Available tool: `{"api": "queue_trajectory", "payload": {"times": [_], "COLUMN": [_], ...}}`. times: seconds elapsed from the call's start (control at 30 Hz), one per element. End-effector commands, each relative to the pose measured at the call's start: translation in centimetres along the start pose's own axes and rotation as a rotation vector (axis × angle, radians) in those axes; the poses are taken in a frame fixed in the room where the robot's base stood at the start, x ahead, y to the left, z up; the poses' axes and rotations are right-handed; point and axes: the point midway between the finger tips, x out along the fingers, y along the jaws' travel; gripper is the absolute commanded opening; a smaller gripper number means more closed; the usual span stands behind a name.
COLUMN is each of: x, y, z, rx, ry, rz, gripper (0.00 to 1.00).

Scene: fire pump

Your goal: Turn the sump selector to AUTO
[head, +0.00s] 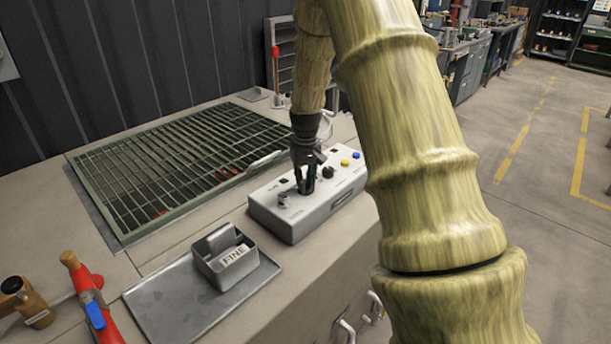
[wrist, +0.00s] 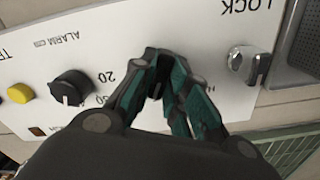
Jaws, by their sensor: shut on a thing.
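A light grey control box (head: 318,207) stands on the bench; its white face fills much of the wrist view (wrist: 195,35). My gripper (head: 306,186) points down onto the box's upper face, between a silver key switch (head: 284,200) and a black knob (head: 328,172). In the wrist view, the fingertips of my gripper (wrist: 163,65) are closed around a small dark part, mostly hidden between them, where the selector appears to be. Its pointer direction and the AUTO mark cannot be read. The key switch by LOCK (wrist: 250,65) and the knob by ALARM (wrist: 72,88) stand clear of the fingers.
Yellow (head: 345,162) and blue (head: 356,155) buttons sit at the box's far end. A green grating (head: 170,165) lies behind. A grey holder marked FINE (head: 228,268) stands on a metal tray (head: 165,310) at the front. A red-handled tool (head: 88,290) lies at left.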

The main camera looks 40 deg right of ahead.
Motion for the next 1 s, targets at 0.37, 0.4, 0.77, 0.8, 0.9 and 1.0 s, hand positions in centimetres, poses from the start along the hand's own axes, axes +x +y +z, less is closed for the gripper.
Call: {"api": "queue_trajectory", "payload": {"times": [0.37, 0.4, 0.77, 0.8, 0.9, 1.0], "x": [-0.47, -0.44, -0.31, -0.29, -0.25, -0.23], "y": [0.10, 0.11, 0.14, 0.15, 0.15, 0.14], "z": [-0.19, -0.19, -0.24, -0.24, -0.25, -0.26], "rx": [0.338, 0.368, 0.558, 0.571, 0.591, 0.605], "ry": [0.005, 0.005, 0.006, 0.006, 0.006, 0.007], "rz": [0.002, 0.002, 0.001, 0.001, 0.001, 0.000], "gripper": [0.00, 0.00, 0.00, 0.00, 0.00, 0.00]}}
